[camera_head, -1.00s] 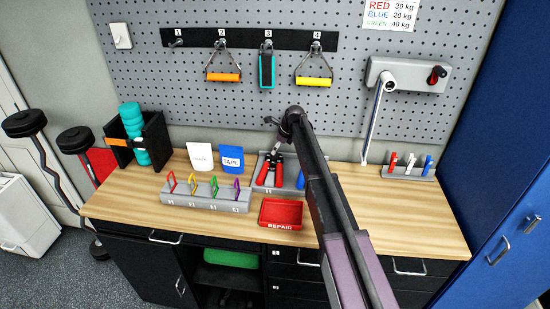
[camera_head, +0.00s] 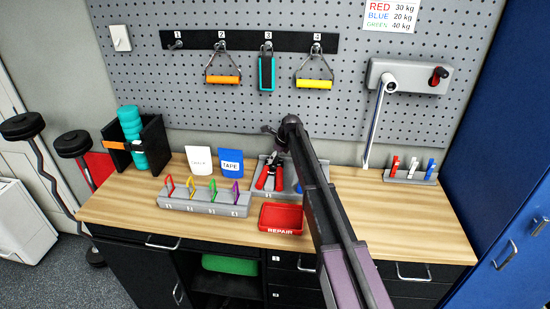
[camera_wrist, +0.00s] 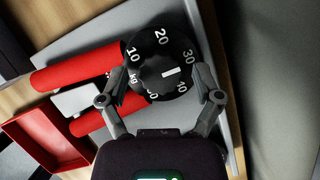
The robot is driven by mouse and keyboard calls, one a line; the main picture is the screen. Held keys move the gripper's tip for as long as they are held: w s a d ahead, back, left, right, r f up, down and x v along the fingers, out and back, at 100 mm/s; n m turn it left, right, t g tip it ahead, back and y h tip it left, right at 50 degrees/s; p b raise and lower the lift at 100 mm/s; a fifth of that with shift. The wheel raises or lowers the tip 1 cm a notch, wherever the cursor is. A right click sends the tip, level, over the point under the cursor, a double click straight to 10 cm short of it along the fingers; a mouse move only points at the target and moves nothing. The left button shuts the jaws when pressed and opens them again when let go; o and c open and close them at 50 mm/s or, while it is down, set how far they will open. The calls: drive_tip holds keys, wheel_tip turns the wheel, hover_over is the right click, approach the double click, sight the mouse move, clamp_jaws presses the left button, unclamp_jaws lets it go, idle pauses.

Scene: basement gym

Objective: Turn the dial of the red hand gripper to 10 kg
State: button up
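The red hand gripper (camera_head: 262,177) lies on a grey holder on the workbench, partly hidden by my arm. In the wrist view its two red handles (camera_wrist: 75,68) point left from a round black dial (camera_wrist: 150,66). The dial carries white numbers, including 10 at upper left, 20 at the top and 30 at upper right; those at the bottom are partly hidden. A white bar on its face points right, just below the 30. My gripper (camera_wrist: 160,88) is open, with one finger on each side of the dial; I cannot tell if they touch it.
A red REPAIR bin (camera_head: 281,219) stands in front of the holder, with a slotted block of coloured clips (camera_head: 205,205) to its left. A blue TAPE packet (camera_head: 231,162) stands behind. The right front of the bench (camera_head: 410,220) is clear.

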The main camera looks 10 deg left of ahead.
drive_tip(key=shift+d, duration=0.1)
drive_tip(key=c, duration=0.8)
drive_tip(key=shift+n+g, duration=0.3)
drive_tip(key=shift+n, duration=0.4)
drive_tip(key=n, duration=0.2)
drive_tip(key=n+g, duration=0.1)
drive_tip(key=shift+w+n+g, duration=0.15)
drive_tip(key=shift+n+g, duration=0.15)
drive_tip(key=shift+n, duration=0.1)
drive_tip(key=n+g, duration=0.2)
drive_tip(key=n, duration=0.3)
drive_tip(key=shift+n, duration=0.3)
drive_tip(key=o, duration=1.2)
drive_tip(key=shift+c, duration=0.2)
